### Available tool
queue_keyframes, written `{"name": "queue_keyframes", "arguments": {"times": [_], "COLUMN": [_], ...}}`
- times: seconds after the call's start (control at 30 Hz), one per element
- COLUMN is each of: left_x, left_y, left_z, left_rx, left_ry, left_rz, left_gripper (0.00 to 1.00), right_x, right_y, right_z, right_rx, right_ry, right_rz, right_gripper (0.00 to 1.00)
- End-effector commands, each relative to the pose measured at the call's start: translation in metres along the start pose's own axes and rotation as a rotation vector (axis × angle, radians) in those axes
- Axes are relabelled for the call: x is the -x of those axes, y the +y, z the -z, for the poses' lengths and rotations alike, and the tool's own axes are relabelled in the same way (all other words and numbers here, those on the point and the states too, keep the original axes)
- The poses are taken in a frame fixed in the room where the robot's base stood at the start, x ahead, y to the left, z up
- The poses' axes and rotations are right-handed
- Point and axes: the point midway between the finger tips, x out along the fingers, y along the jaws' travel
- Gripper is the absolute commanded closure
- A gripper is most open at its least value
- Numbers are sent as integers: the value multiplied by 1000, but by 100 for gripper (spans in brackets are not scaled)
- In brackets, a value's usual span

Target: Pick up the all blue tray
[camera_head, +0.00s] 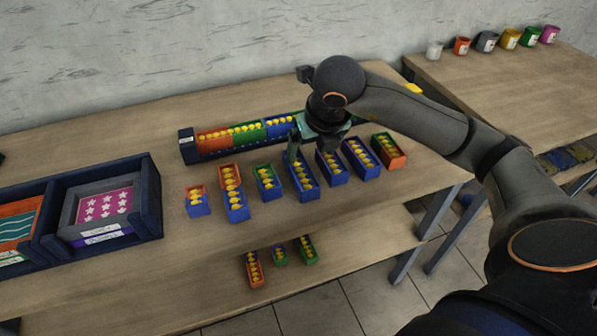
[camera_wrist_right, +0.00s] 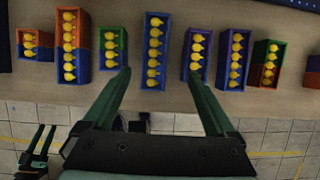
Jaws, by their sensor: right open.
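The all blue tray (camera_head: 304,186) stands in the row on the table and holds a line of yellow balloon-shaped pieces. In the right wrist view the blue tray (camera_wrist_right: 155,74) lies ahead, between the lines of the two green fingers. My right gripper (camera_head: 311,143) is open and empty above the row; it also shows in the right wrist view (camera_wrist_right: 158,78). Its body hides part of the rack behind. My left gripper (camera_wrist_right: 40,132) shows small at the lower left of the right wrist view, its fingers apart and empty.
An orange-and-blue tray (camera_head: 235,213) and a green-and-blue tray (camera_head: 267,193) stand left of it. A long rack (camera_head: 188,150) of trays stands behind. A dark box (camera_head: 152,200) stands left.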

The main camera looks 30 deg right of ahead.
Motion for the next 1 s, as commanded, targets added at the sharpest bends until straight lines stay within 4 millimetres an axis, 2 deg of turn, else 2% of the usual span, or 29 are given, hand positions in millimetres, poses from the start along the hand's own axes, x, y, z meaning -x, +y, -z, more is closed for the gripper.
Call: {"name": "queue_keyframes", "arguments": {"times": [0.03,0.13,0.43,0.7,1.0], "left_x": [0,0,2,4,4], "left_y": [0,0,0,1,1], "left_z": [0,0,1,4,4], "left_rx": [0,0,1,1,1], "left_ry": [-1,-1,-2,-2,-2], "left_rz": [0,0,-1,0,0], "left_gripper": [50,50,50,50,50], "right_x": [-11,-27,-53,-91,-96], "right_y": [0,1,4,8,9], "right_z": [2,1,3,6,6], "right_rx": [0,0,3,1,2], "right_ry": [7,5,5,4,0], "right_rz": [0,-2,-5,-5,-7], "right_gripper": [9,9,9,9,9]}}
